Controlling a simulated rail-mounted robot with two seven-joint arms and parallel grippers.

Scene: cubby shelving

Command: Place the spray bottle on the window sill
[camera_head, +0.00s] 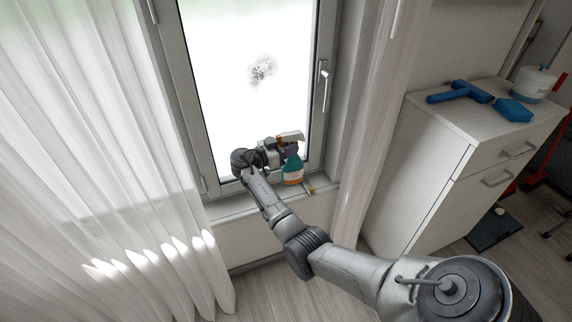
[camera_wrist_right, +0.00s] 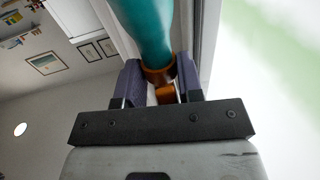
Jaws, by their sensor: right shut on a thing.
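The spray bottle (camera_head: 292,170) has a teal body, an orange label and a white and orange spray head. It is upright at the window, over the right part of the window sill (camera_head: 232,206). I cannot tell whether its base touches the sill. My right gripper (camera_head: 284,151) is shut on the bottle just below its spray head. In the right wrist view the teal bottle (camera_wrist_right: 150,35) and its orange collar sit between the two dark fingers of my gripper (camera_wrist_right: 160,80). My left gripper is not in view.
A small yellow-tipped item (camera_head: 311,190) lies on the sill right of the bottle. White curtains (camera_head: 90,150) hang left, with another at right (camera_head: 370,130). The window frame (camera_head: 325,95) stands behind. A white cabinet (camera_head: 450,150) at right holds a blue tool (camera_head: 461,91) and a white container (camera_head: 533,84).

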